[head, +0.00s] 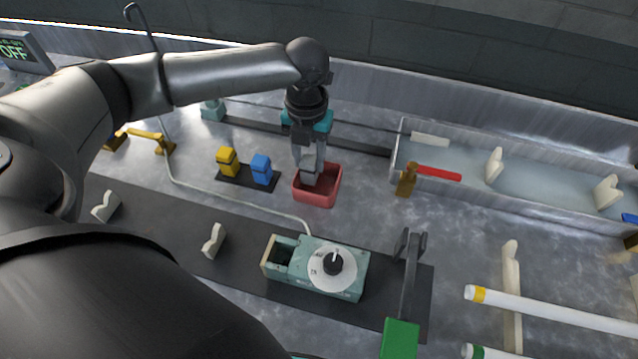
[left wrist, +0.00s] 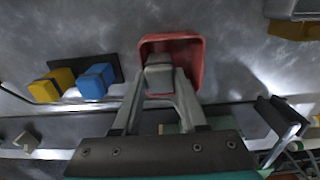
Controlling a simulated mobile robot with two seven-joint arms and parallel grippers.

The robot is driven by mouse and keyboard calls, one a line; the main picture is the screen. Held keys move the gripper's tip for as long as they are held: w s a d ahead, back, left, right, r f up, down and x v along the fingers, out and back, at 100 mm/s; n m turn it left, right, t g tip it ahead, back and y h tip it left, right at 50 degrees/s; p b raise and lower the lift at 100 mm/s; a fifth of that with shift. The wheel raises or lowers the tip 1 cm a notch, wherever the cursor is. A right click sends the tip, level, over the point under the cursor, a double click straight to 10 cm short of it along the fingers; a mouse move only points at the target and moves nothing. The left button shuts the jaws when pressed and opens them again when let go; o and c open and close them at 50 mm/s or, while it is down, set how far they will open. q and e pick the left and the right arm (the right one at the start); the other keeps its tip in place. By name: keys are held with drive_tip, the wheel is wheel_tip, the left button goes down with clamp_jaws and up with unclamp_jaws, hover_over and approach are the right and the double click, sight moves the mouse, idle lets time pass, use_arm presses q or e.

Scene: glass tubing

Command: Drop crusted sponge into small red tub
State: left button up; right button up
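The small red tub (head: 331,195) stands on the grey bench near the middle of the head view; it also shows in the left wrist view (left wrist: 199,52). My left gripper (head: 310,162) points down into the tub's opening. Its fingers (left wrist: 163,78) are closed on a grey block, the sponge (left wrist: 158,73), which also shows in the head view (head: 309,174). The sponge appears within the tub's outline; I cannot tell whether it touches the floor of the tub. My right gripper is not in view.
A yellow block (head: 227,161) and a blue block (head: 261,169) sit on a dark pad left of the tub. A teal box with a dial (head: 333,263) stands in front.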

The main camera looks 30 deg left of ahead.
use_arm(q)
drive_tip(key=o, duration=0.5)
wheel_tip(320, 180, up, 15)
drive_tip(key=shift+r+p, duration=0.1)
drive_tip(key=shift+p, duration=1)
